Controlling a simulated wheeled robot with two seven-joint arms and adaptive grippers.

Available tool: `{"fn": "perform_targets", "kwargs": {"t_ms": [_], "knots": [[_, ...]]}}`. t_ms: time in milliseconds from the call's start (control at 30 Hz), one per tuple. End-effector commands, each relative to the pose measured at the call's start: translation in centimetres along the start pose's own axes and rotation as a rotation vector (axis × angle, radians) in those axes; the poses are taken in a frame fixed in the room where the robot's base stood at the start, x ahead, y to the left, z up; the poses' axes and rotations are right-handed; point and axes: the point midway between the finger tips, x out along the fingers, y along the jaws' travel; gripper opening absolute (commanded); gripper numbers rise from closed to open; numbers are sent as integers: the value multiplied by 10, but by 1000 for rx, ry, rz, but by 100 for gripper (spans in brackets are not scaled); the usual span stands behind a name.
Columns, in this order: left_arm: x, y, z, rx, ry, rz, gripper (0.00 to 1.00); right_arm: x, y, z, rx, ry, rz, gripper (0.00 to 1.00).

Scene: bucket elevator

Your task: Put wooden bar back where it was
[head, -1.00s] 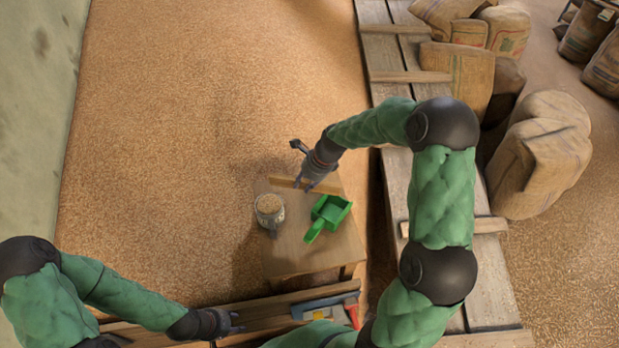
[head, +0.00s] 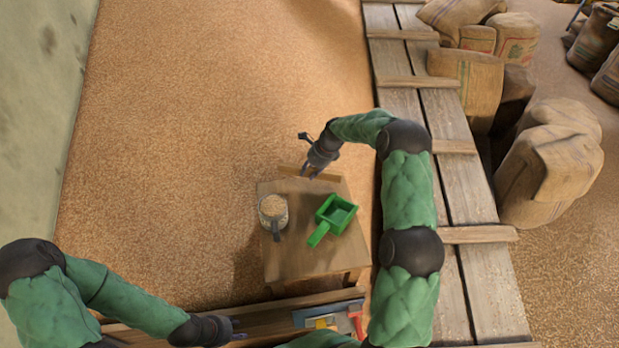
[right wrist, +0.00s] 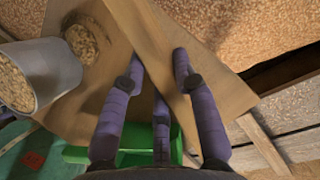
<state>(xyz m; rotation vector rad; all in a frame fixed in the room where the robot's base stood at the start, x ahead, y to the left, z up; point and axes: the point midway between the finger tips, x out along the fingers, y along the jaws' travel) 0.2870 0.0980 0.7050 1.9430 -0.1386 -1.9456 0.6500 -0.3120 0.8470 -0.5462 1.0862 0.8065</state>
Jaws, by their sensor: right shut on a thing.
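The wooden bar (head: 288,168) is at the far edge of the small wooden table (head: 285,260), mostly beyond the tabletop in the head view. My right gripper (head: 310,172) is shut on it. In the right wrist view the bar (right wrist: 148,38) runs diagonally between the purple fingers (right wrist: 160,85). Whether the bar touches the table is unclear. My left gripper (head: 238,328) is low at the left, away from the bar; its finger opening is too small to judge.
On the table stand a grain-filled metal mug (head: 272,210) and a green scoop (head: 335,215). Tools lie in a wooden trough (head: 270,318) in front. Grain covers the floor left and behind. A plank walkway (head: 455,190) and sacks (head: 550,165) are at right.

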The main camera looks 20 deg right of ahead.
Motion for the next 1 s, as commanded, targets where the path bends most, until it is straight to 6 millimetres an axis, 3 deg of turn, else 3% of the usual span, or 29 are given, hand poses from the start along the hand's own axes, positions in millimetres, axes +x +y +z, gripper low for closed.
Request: {"fn": "perform_targets", "kwargs": {"t_ms": [300, 667, 700, 767, 800, 1000], "knots": [[13, -5, 0, 0, 0, 0, 40, 34, -3, -14, 1, 0, 2, 3], [12, -4, 0, 0, 0, 0, 40, 35, -3, -14, 1, 0, 1, 3], [13, -4, 0, 0, 0, 0, 40, 36, -3, -14, 1, 1, 1, 32], [12, -4, 0, 0, 0, 0, 40, 36, -3, -14, 1, 0, 1, 49], [12, -4, -1, 0, 0, 0, 40, 36, -3, -14, 1, 1, 1, 53], [12, -4, 0, 0, 0, 0, 40, 36, -3, -14, 0, 1, 1, 53]]}}
